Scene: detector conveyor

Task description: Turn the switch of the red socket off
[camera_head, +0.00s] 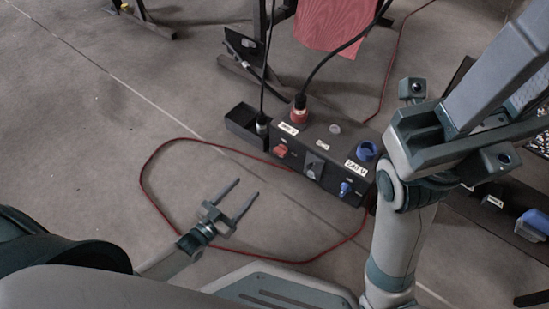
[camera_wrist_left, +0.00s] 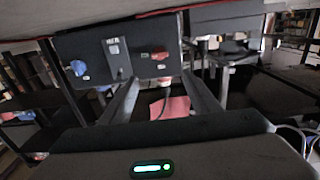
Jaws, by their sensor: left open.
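A black socket box (camera_head: 322,151) stands on the floor in the head view. Its red socket (camera_head: 299,117) on top holds a black plug with a cable. The red switch (camera_head: 281,150) is on the near face, below the red socket. It also shows in the left wrist view (camera_wrist_left: 160,55), where the box looks upside down. My left gripper (camera_head: 247,187) is open and empty, in front of the box and apart from it, its fingers toward the red switch side. The switch's exact setting is too small to tell. My right arm crosses the right side; its gripper is not visible.
A blue socket (camera_head: 367,151) and a blue switch (camera_head: 346,188) are at the box's right end, with a grey switch (camera_head: 314,166) between. A black tray (camera_head: 242,122) adjoins the left end. A red cable (camera_head: 146,164) loops on the floor.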

